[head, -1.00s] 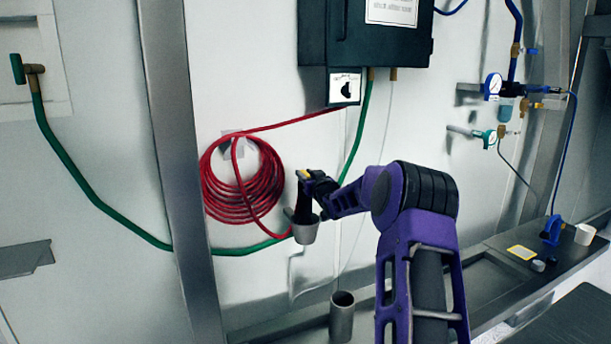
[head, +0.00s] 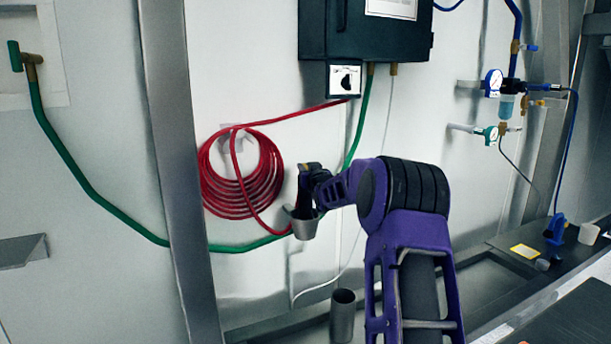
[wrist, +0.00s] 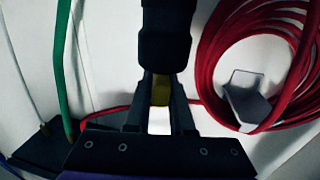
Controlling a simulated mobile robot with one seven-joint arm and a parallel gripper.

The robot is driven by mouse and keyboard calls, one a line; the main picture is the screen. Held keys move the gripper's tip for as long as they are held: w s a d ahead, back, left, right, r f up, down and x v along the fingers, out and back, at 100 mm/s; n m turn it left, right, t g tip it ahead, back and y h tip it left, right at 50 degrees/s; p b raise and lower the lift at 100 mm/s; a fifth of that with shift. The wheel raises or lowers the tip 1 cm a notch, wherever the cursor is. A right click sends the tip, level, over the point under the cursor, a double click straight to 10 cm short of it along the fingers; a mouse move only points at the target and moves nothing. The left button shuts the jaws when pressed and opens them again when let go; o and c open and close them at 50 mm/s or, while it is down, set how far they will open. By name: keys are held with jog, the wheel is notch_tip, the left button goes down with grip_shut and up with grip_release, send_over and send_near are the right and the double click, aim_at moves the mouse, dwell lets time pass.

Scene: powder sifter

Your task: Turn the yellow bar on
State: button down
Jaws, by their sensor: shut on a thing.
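The yellow bar (wrist: 160,90) shows in the wrist view as a short yellow piece between my gripper's (wrist: 160,106) two fingers. My gripper is shut on it. A dark, thick cylindrical body (wrist: 166,35) stands just beyond the fingertips. In the head view my gripper (head: 309,178) is at the top of this dark body, which sits above a grey metal cup (head: 304,227) by the wall. The bar itself is hard to make out there, and its turn angle cannot be told.
A coiled red hose (head: 212,178) hangs on the wall left of my gripper. A green hose (head: 130,229) runs behind the cup. A dark box (head: 365,35) with a knob (head: 345,81) is above. An open metal tube (head: 342,316) stands below. Gauges and valves (head: 493,83) are far right.

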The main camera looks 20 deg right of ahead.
jog(key=c, duration=0.8)
grip_release()
jog(key=s, duration=0.5)
jog(key=s+a, duration=0.1)
jog(key=s, duration=0.5)
jog(key=s+a+b, duration=0.1)
jog(key=s, duration=0.5)
jog(key=shift+s+a, duration=0.15)
jog(key=shift+a, duration=0.05)
